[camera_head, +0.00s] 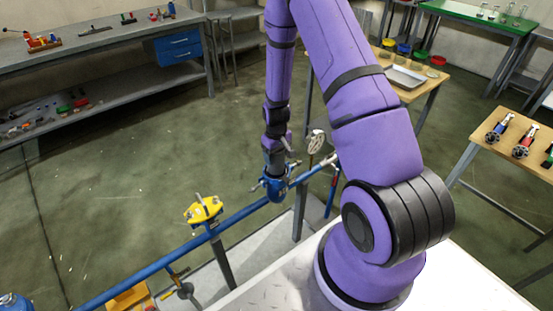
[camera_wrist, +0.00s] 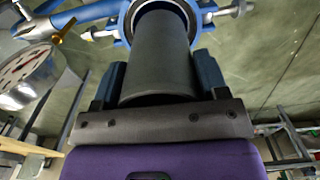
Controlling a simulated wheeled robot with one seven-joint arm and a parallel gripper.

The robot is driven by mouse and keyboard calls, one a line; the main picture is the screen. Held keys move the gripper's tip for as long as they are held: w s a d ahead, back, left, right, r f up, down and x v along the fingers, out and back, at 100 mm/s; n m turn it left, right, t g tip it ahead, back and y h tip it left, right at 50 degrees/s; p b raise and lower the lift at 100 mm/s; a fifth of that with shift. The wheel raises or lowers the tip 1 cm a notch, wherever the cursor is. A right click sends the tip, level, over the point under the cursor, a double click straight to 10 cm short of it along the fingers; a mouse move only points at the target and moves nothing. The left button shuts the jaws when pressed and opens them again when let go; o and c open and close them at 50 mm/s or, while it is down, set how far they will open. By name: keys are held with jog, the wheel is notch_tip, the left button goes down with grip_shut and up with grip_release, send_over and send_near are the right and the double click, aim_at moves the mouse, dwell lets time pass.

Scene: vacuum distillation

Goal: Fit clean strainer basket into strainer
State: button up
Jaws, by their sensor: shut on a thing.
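The strainer is a blue body (camera_head: 276,190) in the blue pipe line, below my gripper (camera_head: 273,152) in the head view. In the wrist view its round open mouth (camera_wrist: 122,33) shows at the top, with bolts sticking out at the sides. A dark grey cylinder, the strainer basket (camera_wrist: 157,65), lies between the two fingers of my gripper (camera_wrist: 160,78), which is shut on it. Its far end overlaps the strainer's mouth and looks roughly lined up with it. I cannot tell how deep it sits.
A round gauge (camera_head: 315,143) stands close right of the strainer; it also shows in the wrist view (camera_wrist: 24,75). A yellow-topped fitting (camera_head: 203,210) rises from the blue pipe (camera_head: 150,268) at left. A wooden table with a tray (camera_head: 404,77) stands behind my arm.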

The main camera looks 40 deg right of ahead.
jog(key=shift+f, duration=1)
jog(key=shift+f, duration=0.35)
jog(key=o, duration=1)
